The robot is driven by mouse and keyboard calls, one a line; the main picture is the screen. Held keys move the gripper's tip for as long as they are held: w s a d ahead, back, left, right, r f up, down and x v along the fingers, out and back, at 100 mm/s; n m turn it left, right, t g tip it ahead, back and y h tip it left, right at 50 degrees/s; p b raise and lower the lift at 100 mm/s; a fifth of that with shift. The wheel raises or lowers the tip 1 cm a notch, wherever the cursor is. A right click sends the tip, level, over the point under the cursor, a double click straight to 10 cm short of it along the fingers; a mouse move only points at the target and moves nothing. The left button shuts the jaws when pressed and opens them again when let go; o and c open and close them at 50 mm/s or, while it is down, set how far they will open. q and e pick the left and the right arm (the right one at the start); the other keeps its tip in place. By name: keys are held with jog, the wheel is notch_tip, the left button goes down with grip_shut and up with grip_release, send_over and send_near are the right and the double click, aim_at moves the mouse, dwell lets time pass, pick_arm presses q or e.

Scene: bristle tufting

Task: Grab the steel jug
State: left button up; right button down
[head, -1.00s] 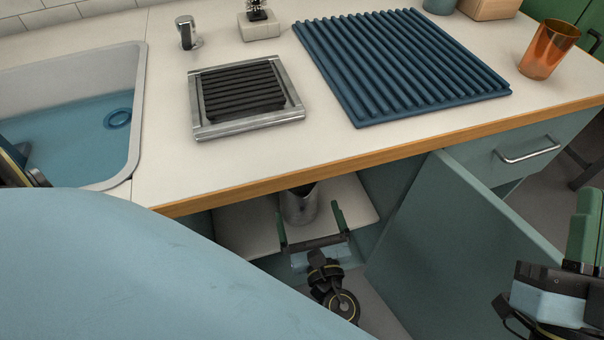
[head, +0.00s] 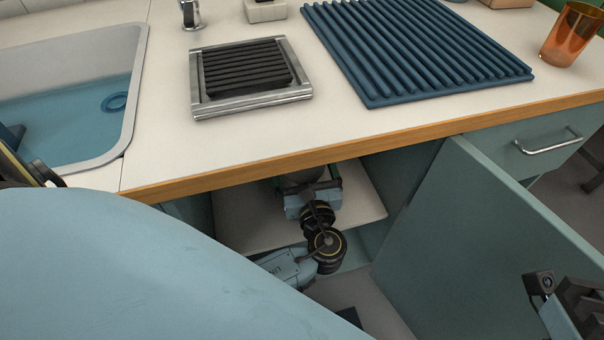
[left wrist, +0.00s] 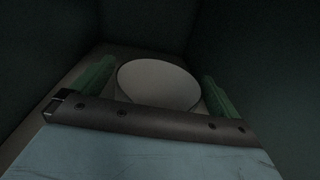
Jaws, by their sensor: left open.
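The steel jug (head: 300,179) stands on the shelf inside the open cabinet below the counter. In the head view the counter edge and my gripper hide most of it. My left gripper (head: 308,178) is inside the cabinet at the jug, open. In the left wrist view the jug's round, pale open mouth (left wrist: 158,84) lies between the two green fingers, one on each side. Dim light hides whether either finger touches it. Part of my right gripper (head: 578,300) shows at the lower right edge; its fingers cannot be made out.
The counter's wooden front edge (head: 350,148) passes right above my left gripper. The open cabinet door (head: 500,235) stands to the right. The cabinet shelf (head: 240,222) is bare around the jug. A sink, a grate tray (head: 250,104) and a blue ribbed mat are above.

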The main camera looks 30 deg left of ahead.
pick_arm(q)
jog(key=shift+w, duration=0.1)
jog(key=shift+r, duration=0.1)
jog(key=c, duration=1.6)
